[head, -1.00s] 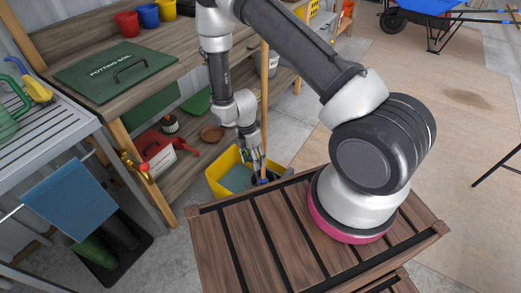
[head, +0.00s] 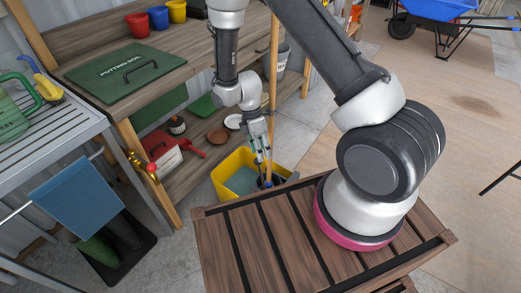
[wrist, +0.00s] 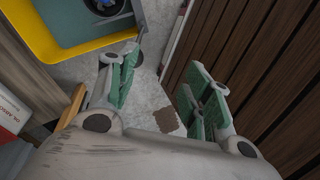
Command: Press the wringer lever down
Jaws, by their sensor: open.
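A yellow mop bucket (head: 227,182) stands on the floor beyond the wooden slatted top, with a grey-blue inside. A wooden mop handle (head: 274,60) rises from it, and a small blue part shows at its foot. In the wrist view the bucket's yellow rim (wrist: 66,54) is at upper left, and a grey bar (wrist: 139,12) stands at its right side. I cannot tell for sure if this bar is the wringer lever. My gripper (head: 262,155) is over the bucket's right part, close to the handle. In the wrist view my gripper (wrist: 163,82) is open and empty, with green pads.
The slatted wooden top (head: 285,235) lies close along the gripper's right side in the wrist view. The workbench (head: 190,50) with its lower shelf stands behind and left of the bucket. A red-and-white box (head: 160,152) is on that shelf. Bare floor shows under the gripper.

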